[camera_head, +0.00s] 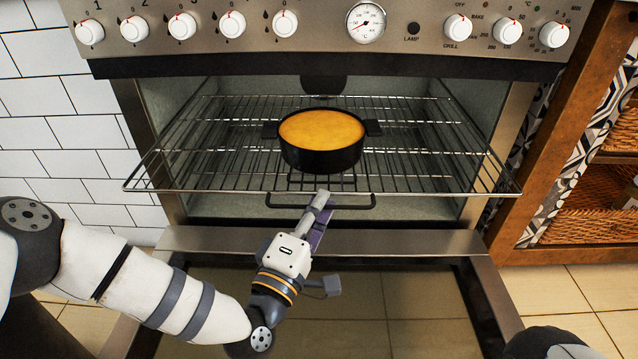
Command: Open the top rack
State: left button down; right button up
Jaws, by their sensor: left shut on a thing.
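The top rack (215,172) is a wire grid in the open oven (180,105), and its front edge reaches out past the oven opening. A black bar handle (287,206) runs along the middle of the rack's front. My left gripper (320,203) comes up from below and is shut on this handle; its fingers hide part of the bar. A black two-handled pot (320,156) with orange contents stands upright on the rack. My right gripper is not in view.
The oven door (420,240) is folded down below the rack, under my left arm. Knobs and a dial (366,22) line the panel above. A white tiled wall (60,120) is at left, and a wooden shelf unit (560,130) with baskets is at right.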

pick_arm(q)
jog(key=shift+s+r+p, duration=0.25)
jog(key=shift+s+p, duration=0.2)
jog(key=shift+s, duration=0.6)
jog(key=shift+s+r+p, duration=0.2)
jog(key=shift+s+p, duration=0.2)
jog(key=shift+s, duration=0.65)
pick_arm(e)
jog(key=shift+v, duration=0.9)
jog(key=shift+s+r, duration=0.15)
pick_arm(q)
jog(key=c, duration=1.8)
grip_release()
jog(key=shift+s, duration=0.1)
jog(key=shift+o, duration=0.2)
jog(key=shift+f, duration=0.2)
jog(key=v, duration=1.2)
jog(key=shift+f, duration=0.1)
